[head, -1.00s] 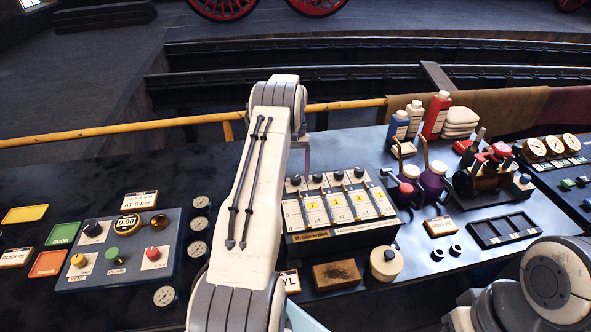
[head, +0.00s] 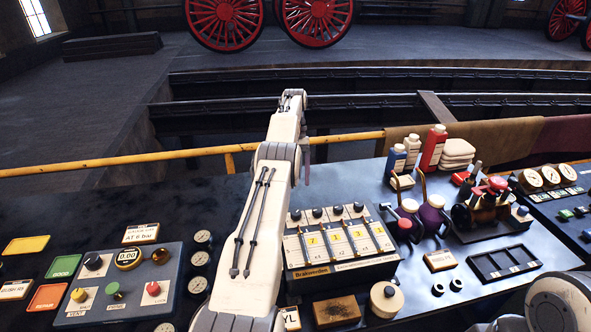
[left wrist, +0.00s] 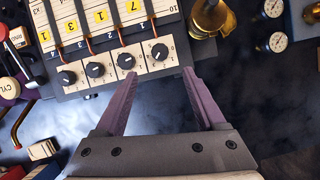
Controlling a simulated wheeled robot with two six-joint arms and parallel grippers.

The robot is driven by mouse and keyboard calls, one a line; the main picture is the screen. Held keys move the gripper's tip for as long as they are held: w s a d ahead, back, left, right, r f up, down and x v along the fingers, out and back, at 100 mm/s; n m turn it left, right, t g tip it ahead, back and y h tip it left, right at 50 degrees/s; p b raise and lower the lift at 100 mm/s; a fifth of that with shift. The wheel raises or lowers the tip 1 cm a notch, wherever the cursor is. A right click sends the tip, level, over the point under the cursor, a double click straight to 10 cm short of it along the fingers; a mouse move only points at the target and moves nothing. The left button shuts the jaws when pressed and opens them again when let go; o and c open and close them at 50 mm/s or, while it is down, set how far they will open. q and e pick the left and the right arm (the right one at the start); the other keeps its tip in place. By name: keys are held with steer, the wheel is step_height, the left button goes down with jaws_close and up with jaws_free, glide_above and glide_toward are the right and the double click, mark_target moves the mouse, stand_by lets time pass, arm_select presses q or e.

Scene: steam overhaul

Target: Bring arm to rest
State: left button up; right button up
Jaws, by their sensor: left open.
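My left arm reaches up the middle of the head view, over the bench. My left gripper is open and empty in the left wrist view (left wrist: 160,74), its two purple fingers spread apart. It hangs above the dark bench top, by the knob edge of the calculating machine (left wrist: 110,50); no contact is visible. In the head view, only a slim part beside the left forearm shows, and the fingertips cannot be made out. The calculating machine also shows in the head view (head: 340,262), right of my arm. A grey link of my right arm shows at the lower right; its gripper is out of view.
A control panel (head: 120,288) with knobs lies left of my arm. Right of it are a round tin (head: 384,300), a brush block (head: 336,311), bottles (head: 432,149), and a black tray (head: 504,262). A yellow rail (head: 120,160) runs behind the bench.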

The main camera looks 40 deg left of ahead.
arm_select(q)
steer(key=shift+r, duration=0.1)
stand_by(0.6)
steer(key=w+d+r+m+y+b, duration=0.1)
steer(key=w+d+r+m, duration=0.15)
steer(key=d, duration=0.55)
steer(key=w+d+r+m+b, duration=0.1)
steer(key=w+d+r, duration=0.15)
steer(key=d, duration=0.55)
steer(key=s+d+r+m+t+y+b, duration=0.15)
steer(key=s+d, duration=0.25)
steer(key=d, duration=0.5)
steer(key=s+d+r+m, duration=0.3)
steer(key=s+d, duration=0.1)
steer(key=d, duration=0.5)
steer(key=s+d+m+t+b, duration=0.1)
steer(key=s+d+m, duration=0.1)
steer(key=s+d, duration=0.3)
steer(key=s+d+m, duration=0.1)
steer(key=s+d, duration=0.2)
steer(key=s, duration=0.4)
steer(key=s+f+m, duration=0.2)
steer(key=s+f, duration=0.1)
steer(key=s, duration=0.5)
steer(key=s+f+m+b, duration=0.1)
steer(key=s+f+m, duration=0.1)
steer(key=s, duration=0.6)
steer(key=shift+s+a+f+m+t, duration=0.2)
steer(key=shift+s+f+m+t, duration=0.1)
steer(key=shift+s+f+t, duration=0.15)
